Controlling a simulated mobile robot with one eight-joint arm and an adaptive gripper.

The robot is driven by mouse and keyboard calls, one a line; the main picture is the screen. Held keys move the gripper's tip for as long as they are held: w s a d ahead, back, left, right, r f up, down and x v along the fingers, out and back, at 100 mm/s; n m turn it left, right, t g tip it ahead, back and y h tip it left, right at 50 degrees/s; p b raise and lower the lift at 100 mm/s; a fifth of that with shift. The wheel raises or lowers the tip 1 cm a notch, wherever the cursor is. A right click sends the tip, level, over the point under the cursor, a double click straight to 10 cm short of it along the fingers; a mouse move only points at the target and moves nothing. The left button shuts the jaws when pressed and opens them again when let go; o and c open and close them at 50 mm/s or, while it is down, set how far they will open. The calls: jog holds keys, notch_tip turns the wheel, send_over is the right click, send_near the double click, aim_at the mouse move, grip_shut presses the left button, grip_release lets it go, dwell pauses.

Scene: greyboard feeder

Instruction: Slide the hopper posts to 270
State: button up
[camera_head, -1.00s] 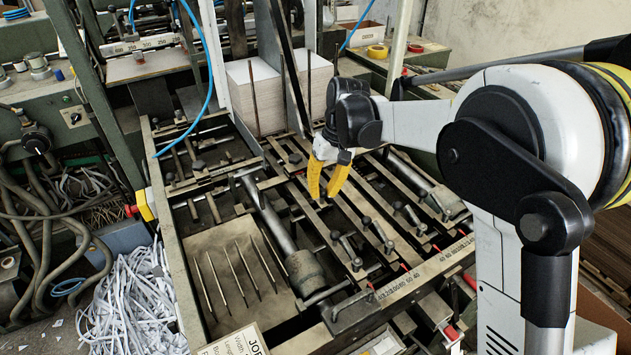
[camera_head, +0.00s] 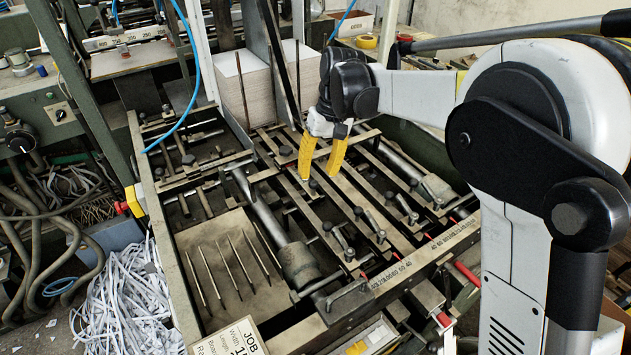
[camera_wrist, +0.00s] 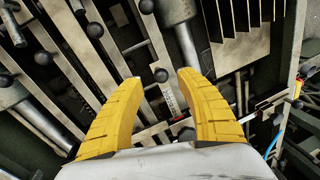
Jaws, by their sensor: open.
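My gripper (camera_head: 319,172) is open and empty, its two yellow fingers pointing down over the slotted rails in the middle of the machine bed. The wrist view also shows my gripper (camera_wrist: 158,82), with bars and dark round knobs between and beyond its fingers. Thin dark upright rods, which look like the hopper posts, stand at the grey board stacks behind; one post (camera_head: 242,92) is in front of the left stack (camera_head: 250,82). A numbered scale (camera_head: 400,272) runs along the bed's front rail. I cannot read a post's setting on it.
Several knobbed clamp levers (camera_head: 342,240) stick up from the rails. A thick cylinder (camera_head: 298,262) lies left of my gripper. A job card (camera_head: 238,338) is at the front, partly cut off. A blue hose (camera_head: 188,95) hangs at the left. Paper strips (camera_head: 125,300) lie at the lower left.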

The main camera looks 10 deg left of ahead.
notch_tip(320, 180, up, 8)
jog(key=d, duration=0.1)
jog(key=shift+w+d, duration=0.25)
jog(key=shift+w, duration=0.05)
jog(key=shift+f, duration=0.1)
jog(key=shift+d, duration=0.1)
jog(key=s+d+r+m+t+b, duration=0.1)
jog(key=s+d+r+m+t, duration=0.1)
jog(key=s+d, duration=0.5)
jog(key=s+d+f+m+t+h+b, duration=0.1)
jog(key=s+d+f+t, duration=0.2)
jog(key=s+d, duration=0.5)
jog(key=s+d+f+m+t+h+b, duration=0.1)
jog(key=s+d+f+m+t, duration=0.1)
jog(key=s+d+f, duration=0.3)
jog(key=s+d+t, duration=0.1)
jog(key=s+d, duration=0.1)
jog(key=s, duration=0.2)
jog(key=shift+d+f+b, duration=0.35)
jog(key=shift+f, duration=0.05)
